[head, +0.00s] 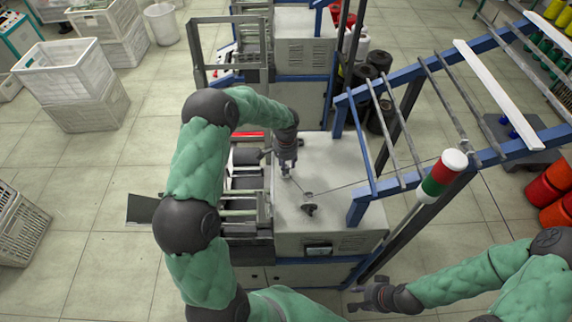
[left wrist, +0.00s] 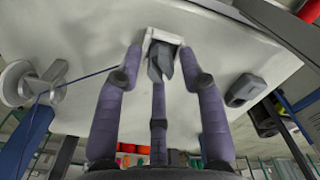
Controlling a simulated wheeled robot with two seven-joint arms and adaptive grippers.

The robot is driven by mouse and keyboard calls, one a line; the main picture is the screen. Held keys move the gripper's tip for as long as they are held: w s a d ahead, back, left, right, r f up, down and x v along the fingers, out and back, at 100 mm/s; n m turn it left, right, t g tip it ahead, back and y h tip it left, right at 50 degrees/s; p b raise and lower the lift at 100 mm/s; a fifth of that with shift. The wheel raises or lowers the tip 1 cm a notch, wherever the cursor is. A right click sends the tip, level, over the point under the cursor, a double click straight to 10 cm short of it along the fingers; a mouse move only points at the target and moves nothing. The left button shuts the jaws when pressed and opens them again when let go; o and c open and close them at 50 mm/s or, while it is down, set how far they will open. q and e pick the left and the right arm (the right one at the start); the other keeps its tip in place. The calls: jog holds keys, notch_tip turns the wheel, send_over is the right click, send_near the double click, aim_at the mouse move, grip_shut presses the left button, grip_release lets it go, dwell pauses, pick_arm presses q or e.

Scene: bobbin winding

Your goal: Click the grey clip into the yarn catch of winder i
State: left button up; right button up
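The winder (head: 335,170) is a pale cabinet with a flat top. My left gripper (head: 286,172) points down at its top. In the left wrist view its fingers (left wrist: 161,52) surround a dark grey clip (left wrist: 164,62) at a small white block (left wrist: 168,36), seemingly the yarn catch. The side fingertips are beside the block, with gaps to the clip. The middle finger lines up with the clip and whether it touches is unclear. Whether the clip is seated in the block cannot be told. My right gripper (head: 358,298) is empty, fingers spread, in front of the winder.
A round metal yarn guide (head: 309,208) stands on the winder top, also in the left wrist view (left wrist: 18,84), with yarn running past it. A red, white and green signal lamp (head: 443,173) and a blue frame (head: 358,208) rise at the right. White crates (head: 62,70) stand far left.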

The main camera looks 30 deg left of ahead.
dwell(0.3)
pick_arm(q)
notch_tip(320, 180, up, 12)
dwell(0.6)
dwell(0.6)
